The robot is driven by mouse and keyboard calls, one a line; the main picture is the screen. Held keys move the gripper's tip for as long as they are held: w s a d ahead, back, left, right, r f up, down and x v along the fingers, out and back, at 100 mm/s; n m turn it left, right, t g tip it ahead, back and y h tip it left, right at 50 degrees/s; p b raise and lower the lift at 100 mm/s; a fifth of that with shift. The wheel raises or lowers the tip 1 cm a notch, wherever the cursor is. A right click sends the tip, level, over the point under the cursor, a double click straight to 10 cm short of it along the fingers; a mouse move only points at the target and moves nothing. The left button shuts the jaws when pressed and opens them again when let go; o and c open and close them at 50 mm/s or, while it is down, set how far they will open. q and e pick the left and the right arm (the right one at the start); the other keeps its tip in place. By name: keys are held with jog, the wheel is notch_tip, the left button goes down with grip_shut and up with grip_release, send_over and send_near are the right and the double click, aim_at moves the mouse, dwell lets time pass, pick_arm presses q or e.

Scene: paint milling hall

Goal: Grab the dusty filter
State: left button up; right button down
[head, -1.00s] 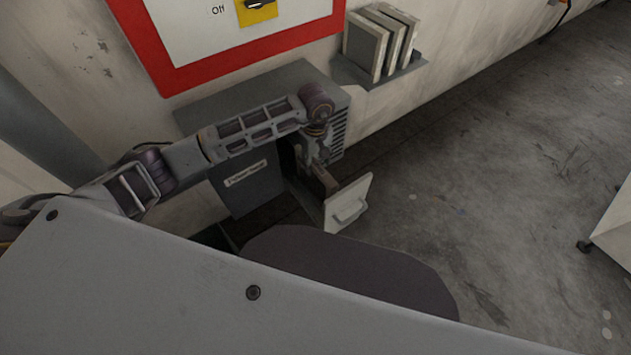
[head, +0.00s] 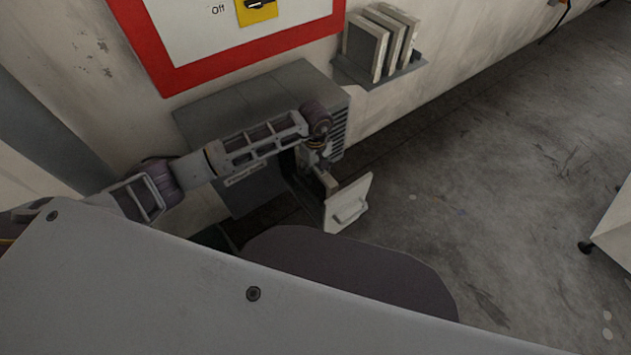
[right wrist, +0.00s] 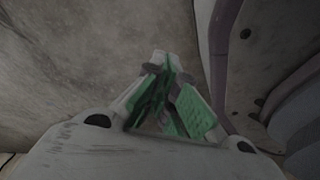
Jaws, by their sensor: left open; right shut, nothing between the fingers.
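A grey cabinet (head: 215,113) stands against the wall, with its pale door (head: 349,204) swung open, handle facing out. Just behind the door, a small pale-edged, brownish piece (head: 329,184) shows at the opening; it may be the dusty filter, but most of it is hidden. My left gripper (head: 320,165) points down at the opening, just above that piece. It is open; its fingertips are partly hidden, and I cannot tell whether they touch it. My right gripper (right wrist: 168,85), with green finger pads, is shut and empty in the right wrist view, away from the cabinet.
Several framed filters (head: 382,42) stand upright on a small wall shelf (head: 385,77) right of the cabinet. A red-bordered panel (head: 245,62) with a yellow switch hangs above. Grey floor (head: 480,190) is clear to the right, up to a pale wheeled unit (head: 612,232).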

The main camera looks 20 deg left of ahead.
pick_arm(q)
notch_tip(320, 180, down, 3)
jog(key=shift+r, duration=0.1)
jog(key=shift+f, duration=0.35)
pick_arm(e)
jog(key=shift+w+a+r, duration=0.1)
jog(key=shift+w+r, duration=0.15)
jog(key=shift+w, duration=0.6)
jog(key=shift+s, duration=0.1)
pick_arm(q)
jog(key=c, duration=0.9)
grip_shut()
pick_arm(e)
jog(key=shift+s+f, duration=0.15)
jog(key=shift+s, duration=0.45)
